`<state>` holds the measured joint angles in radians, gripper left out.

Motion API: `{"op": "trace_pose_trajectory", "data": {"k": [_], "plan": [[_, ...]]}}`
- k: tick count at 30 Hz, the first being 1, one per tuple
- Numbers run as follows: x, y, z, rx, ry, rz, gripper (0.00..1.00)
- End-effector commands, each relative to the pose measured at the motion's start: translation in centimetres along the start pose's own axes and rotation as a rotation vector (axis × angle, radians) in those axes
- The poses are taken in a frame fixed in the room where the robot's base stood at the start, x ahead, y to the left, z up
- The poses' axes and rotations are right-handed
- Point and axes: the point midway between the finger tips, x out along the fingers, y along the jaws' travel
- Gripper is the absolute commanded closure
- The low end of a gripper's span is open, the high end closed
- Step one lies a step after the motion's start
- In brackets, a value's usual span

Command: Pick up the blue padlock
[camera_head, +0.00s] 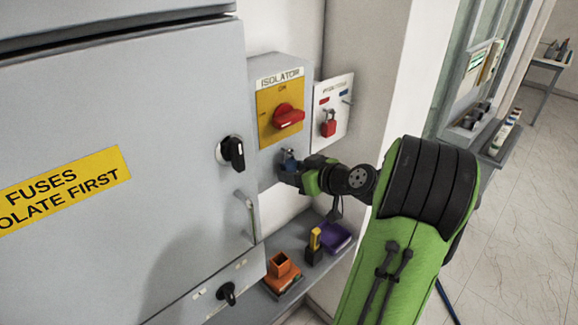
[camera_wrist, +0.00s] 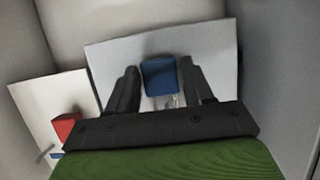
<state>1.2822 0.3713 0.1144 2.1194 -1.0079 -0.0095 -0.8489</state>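The blue padlock (camera_wrist: 160,77) is between the two fingertips of my gripper (camera_wrist: 160,72) in the wrist view. The fingers stand close on its left and right sides and appear shut on it. Its silver shackle partly shows below the body in that view. In the head view the padlock (camera_head: 289,160) is small and partly hidden at the tip of my gripper (camera_head: 287,170), in front of the lower part of the isolator box (camera_head: 267,165).
A red padlock (camera_head: 328,124) hangs on the white panel (camera_head: 338,88) right of the isolator; the hook under the blue label looks empty. A red rotary handle (camera_head: 288,116) sits above my gripper. Below, a shelf holds an orange holder (camera_head: 282,267) and a purple tray (camera_head: 335,238).

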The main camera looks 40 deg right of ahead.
Motion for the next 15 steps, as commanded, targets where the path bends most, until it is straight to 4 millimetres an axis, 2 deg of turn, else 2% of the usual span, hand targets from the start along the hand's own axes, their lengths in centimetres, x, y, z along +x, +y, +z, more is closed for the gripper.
{"op": "trace_pose_trajectory", "data": {"k": [1, 8, 15], "plan": [[-0.01, 0.0, 0.01, 0.0, 0.0, 0.0, 0.57], [-0.02, 0.0, 0.03, 0.0, -0.001, 0.0, 0.91], [-0.06, 0.01, -0.09, -0.001, 0.0, 0.0, 0.91]]}}
